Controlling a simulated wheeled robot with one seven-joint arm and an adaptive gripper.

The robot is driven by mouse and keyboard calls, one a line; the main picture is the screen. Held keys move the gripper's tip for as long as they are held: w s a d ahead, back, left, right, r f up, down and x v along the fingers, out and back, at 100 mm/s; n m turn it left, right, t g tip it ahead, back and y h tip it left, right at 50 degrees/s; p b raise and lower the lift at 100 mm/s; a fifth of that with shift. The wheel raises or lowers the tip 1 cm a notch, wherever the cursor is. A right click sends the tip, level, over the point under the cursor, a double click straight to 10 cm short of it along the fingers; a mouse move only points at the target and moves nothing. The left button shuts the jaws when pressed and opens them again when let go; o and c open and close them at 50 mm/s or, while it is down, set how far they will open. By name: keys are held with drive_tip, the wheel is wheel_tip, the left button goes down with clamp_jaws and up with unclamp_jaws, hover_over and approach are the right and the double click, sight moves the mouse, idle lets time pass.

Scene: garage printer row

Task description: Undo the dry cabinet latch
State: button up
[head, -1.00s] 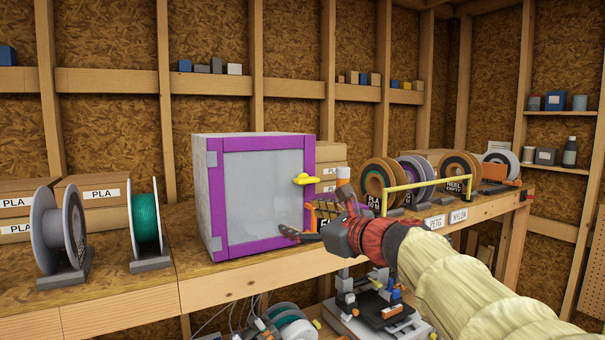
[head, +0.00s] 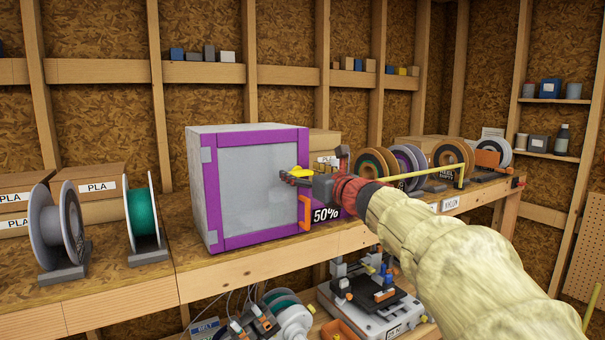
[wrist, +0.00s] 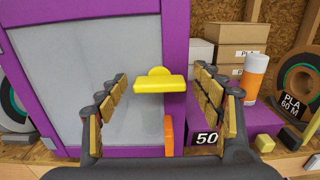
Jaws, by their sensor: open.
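The dry cabinet (head: 262,187) is a pale box with a purple-framed door and a clouded panel, standing on the bench. Its latch (wrist: 160,82) is a yellow bar with a rounded knob, lying level across the right side of the door frame. In the head view the latch (head: 300,170) is partly hidden by my gripper. An orange door handle (head: 304,213) sits below it. My gripper (wrist: 159,77) is open in front of the door. In the wrist view its fingers stand left and right of the latch, with visible gaps; contact cannot be seen.
A purple box reading 50% (head: 326,214) stands right of the cabinet, close to my gripper. Filament spools (head: 375,168) and a yellow rail (head: 420,174) are further right. Bench left of the cabinet holds spools.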

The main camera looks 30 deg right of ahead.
drive_tip(key=c, duration=0.3)
drive_tip(key=c, duration=0.8)
drive_tip(key=shift+c, duration=0.3)
drive_tip(key=shift+n+b, duration=0.3)
drive_tip(key=shift+b, duration=0.2)
drive_tip(key=n+b, duration=0.3)
drive_tip(key=b, duration=0.1)
drive_tip(key=shift+a+f+n, duration=0.1)
drive_tip(key=shift+f+n, duration=0.1)
drive_tip(key=shift+n, duration=0.2)
drive_tip(key=n+b, duration=0.4)
drive_tip(key=shift+b, duration=0.35)
drive_tip(key=n+b, duration=0.4)
drive_tip(key=n, duration=0.1)
drive_tip(key=shift+a+f, duration=0.1)
drive_tip(key=n+b, duration=0.3)
drive_tip(key=n, duration=0.1)
drive_tip(key=shift+b, duration=0.3)
drive_tip(key=shift+n, duration=0.4)
